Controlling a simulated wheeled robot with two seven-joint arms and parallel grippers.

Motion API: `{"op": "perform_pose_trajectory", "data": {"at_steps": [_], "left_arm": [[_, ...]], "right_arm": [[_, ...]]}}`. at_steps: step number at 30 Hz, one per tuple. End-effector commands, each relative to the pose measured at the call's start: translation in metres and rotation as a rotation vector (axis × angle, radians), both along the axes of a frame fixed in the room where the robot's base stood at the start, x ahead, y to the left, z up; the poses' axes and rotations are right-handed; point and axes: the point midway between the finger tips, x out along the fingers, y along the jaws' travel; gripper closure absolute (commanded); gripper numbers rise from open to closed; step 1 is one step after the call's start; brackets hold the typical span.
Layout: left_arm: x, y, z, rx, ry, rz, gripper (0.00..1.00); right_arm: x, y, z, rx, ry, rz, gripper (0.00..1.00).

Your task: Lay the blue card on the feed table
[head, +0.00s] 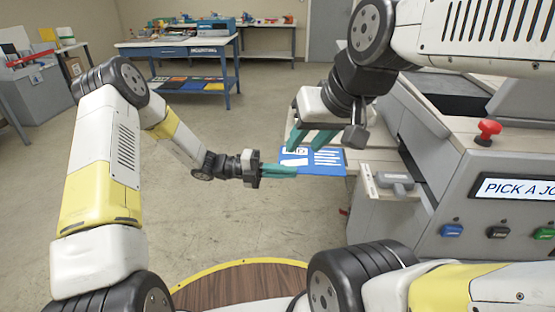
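The blue card (328,161), with white print on it, shows flat near the left edge of the pale feed table (375,160). My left gripper (294,171) comes in from the left, its teal fingers close together at the card's lower left corner. It appears shut on that corner. Whether the card touches the table under it cannot be told. My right gripper (310,140) is above the card's far edge, its teal fingers apart and empty. It hides part of the card's upper edge.
The grey laminator (470,215) stands at the right with a red stop button (488,132), a screen and coloured buttons. A grey handle piece (394,181) sits near the table's front. A blue workbench (180,50) stands at the back.

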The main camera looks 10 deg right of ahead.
Motion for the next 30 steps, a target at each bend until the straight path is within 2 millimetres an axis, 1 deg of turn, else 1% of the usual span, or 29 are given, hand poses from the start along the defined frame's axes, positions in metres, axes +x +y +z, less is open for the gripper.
{"op": "perform_pose_trajectory", "data": {"at_steps": [1,3,11,14,15,17,20,24,30], "left_arm": [[0.000,0.000,0.000,0.001,0.000,0.000,0.87],[0.000,0.000,0.000,0.001,0.000,0.001,0.75],[0.000,0.000,0.000,0.001,0.000,0.000,0.75],[0.000,0.000,0.003,0.001,-0.001,0.000,0.75],[0.001,0.003,0.004,0.001,-0.001,0.002,0.75],[0.004,0.010,0.003,0.001,-0.001,0.003,0.75],[0.010,0.027,0.003,0.001,-0.002,0.005,0.75],[0.019,0.058,0.003,0.002,-0.002,0.005,0.75],[0.030,0.094,0.003,0.002,-0.001,0.003,0.75]], "right_arm": [[0.000,0.000,0.000,0.000,0.000,0.000,0.64],[0.000,0.000,0.000,0.000,0.000,0.000,0.64],[0.000,0.000,0.000,0.000,0.000,0.000,0.64],[0.000,0.000,0.000,0.000,0.000,0.000,0.64],[0.000,0.000,0.000,0.000,0.000,0.000,0.64],[0.000,0.000,0.000,0.000,0.000,0.000,0.64],[0.000,0.000,0.000,0.000,0.000,0.000,0.64],[0.000,0.000,0.000,0.000,0.000,0.000,0.64],[0.000,0.000,0.000,0.000,0.000,0.000,0.64]]}}
